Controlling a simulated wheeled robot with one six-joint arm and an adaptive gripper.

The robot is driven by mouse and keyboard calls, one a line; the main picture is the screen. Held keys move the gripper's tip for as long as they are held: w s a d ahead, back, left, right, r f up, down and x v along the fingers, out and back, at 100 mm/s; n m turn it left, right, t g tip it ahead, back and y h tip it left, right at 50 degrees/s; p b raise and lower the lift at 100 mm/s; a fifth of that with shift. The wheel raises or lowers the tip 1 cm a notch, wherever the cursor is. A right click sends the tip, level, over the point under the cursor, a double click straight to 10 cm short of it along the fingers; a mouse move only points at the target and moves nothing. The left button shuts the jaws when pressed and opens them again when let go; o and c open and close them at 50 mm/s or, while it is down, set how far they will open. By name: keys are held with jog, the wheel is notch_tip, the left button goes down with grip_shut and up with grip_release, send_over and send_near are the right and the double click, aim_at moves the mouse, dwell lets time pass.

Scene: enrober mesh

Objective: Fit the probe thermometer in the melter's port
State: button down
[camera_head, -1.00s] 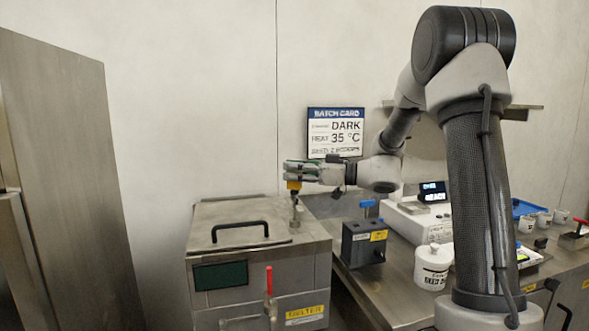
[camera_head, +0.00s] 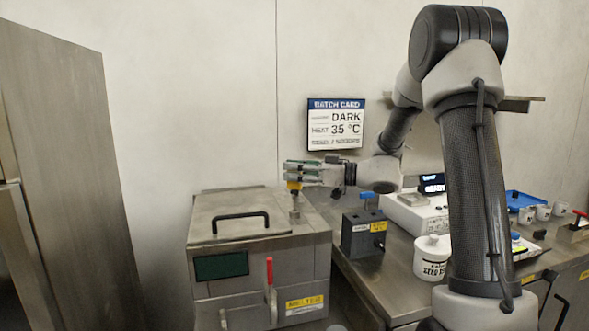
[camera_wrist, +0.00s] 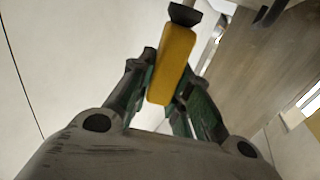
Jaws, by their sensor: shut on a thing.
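My gripper (camera_head: 294,174) is shut on the probe thermometer (camera_head: 294,187), gripping its yellow handle. The yellow handle (camera_wrist: 173,64) with a dark cap also shows between the fingers in the wrist view. The melter (camera_head: 262,262) is a steel box with a black lid handle, a dark green screen, a red lever and a yellow label. The gripper is above the right rear of the melter's top. A small metal port fitting (camera_head: 295,212) stands on the top, right under the yellow handle. How far the probe's thin stem is inside the port I cannot tell.
Right of the melter, a steel bench (camera_head: 395,280) holds a dark block with a blue knob (camera_head: 363,235), a white lidded jar (camera_head: 433,258), a white machine (camera_head: 415,213), a blue tray (camera_head: 526,200) and several white cups. A batch card (camera_head: 335,124) hangs on the wall.

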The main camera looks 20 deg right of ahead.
aim_at(295, 189)
jog(key=shift+f, duration=2.6)
jog(key=c, duration=1.3)
grip_release()
jog(key=shift+o, duration=0.2)
jog(key=v, duration=1.2)
